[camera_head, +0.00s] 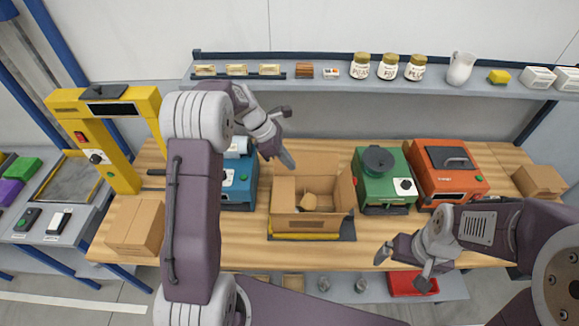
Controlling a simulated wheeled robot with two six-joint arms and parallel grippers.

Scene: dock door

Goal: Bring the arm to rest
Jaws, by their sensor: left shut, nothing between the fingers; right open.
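My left arm rises at the left, and its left gripper (287,160) hangs above the back edge of an open cardboard box (312,226). This gripper is shut with nothing in it. My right gripper (401,273) is open and empty, over the front edge of the wooden bench, to the right of the box. My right arm comes in from the lower right. The box stands on a dark pad with its flaps up and has a small brown item (308,201) inside. My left arm hides part of the blue machine (238,183).
A green machine (382,178) and an orange machine (448,170) stand right of the box. A yellow frame (122,150) and a closed carton (135,226) are at the left. A shelf with jars (388,67) runs along the back.

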